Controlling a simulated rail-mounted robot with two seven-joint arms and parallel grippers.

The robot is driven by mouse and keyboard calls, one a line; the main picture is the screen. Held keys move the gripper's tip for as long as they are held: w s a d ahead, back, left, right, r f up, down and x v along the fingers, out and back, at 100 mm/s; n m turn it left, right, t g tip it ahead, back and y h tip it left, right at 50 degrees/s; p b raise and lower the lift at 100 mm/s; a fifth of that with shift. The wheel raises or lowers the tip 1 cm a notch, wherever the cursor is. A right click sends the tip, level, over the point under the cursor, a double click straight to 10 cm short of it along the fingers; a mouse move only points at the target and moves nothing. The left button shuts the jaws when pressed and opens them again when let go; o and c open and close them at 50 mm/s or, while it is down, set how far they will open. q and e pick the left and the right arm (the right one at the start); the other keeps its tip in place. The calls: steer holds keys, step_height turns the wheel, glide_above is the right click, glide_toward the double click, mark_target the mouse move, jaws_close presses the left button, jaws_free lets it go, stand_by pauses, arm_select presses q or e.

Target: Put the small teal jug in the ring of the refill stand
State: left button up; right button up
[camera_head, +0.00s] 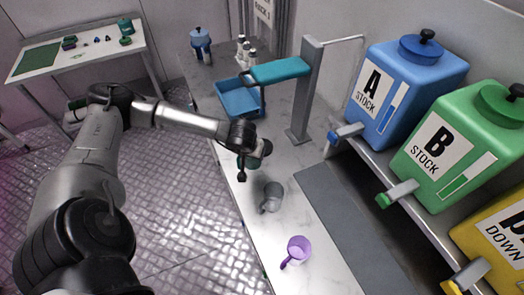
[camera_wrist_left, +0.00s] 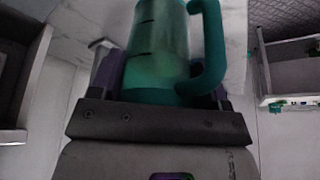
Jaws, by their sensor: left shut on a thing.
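The small teal jug (camera_wrist_left: 160,45) fills the upper middle of the left wrist view, its curved handle on the right. My left gripper (camera_wrist_left: 165,85) is shut on it, with a finger on each side. In the head view my left gripper (camera_head: 250,150) is over the counter's left edge, in front of the stand; the jug there is mostly hidden by the wrist. The refill stand has a grey post (camera_head: 306,95) and a teal arm (camera_head: 277,71) reaching left. I cannot make out its ring clearly. My right gripper is out of view.
A blue tray (camera_head: 225,93) lies beside the stand's arm. A grey jug (camera_head: 271,190) and a purple jug (camera_head: 300,246) stand nearer on the counter (camera_head: 230,190). Stock tanks A (camera_head: 425,68) and B (camera_head: 470,125) line the right. A blue-lidded container (camera_head: 200,42) stands at the back.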

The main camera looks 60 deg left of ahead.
arm_select(q)
steer(key=shift+w+a+f, duration=1)
steer(key=shift+w+a, duration=0.3)
steer(key=shift+w, duration=0.05)
steer(key=shift+w+a+f, duration=1.05)
steer(key=shift+w+a, duration=0.3)
steer(key=shift+w+a+f, duration=1)
steer(key=shift+w+a, duration=0.3)
steer(key=shift+w, duration=0.05)
steer(key=shift+w+a+f, duration=0.95)
steer(key=shift+f, duration=0.1)
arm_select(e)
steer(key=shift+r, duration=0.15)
arm_select(q)
steer(key=shift+f, duration=0.1)
steer(key=o, duration=1.1)
steer(key=shift+o, duration=0.2)
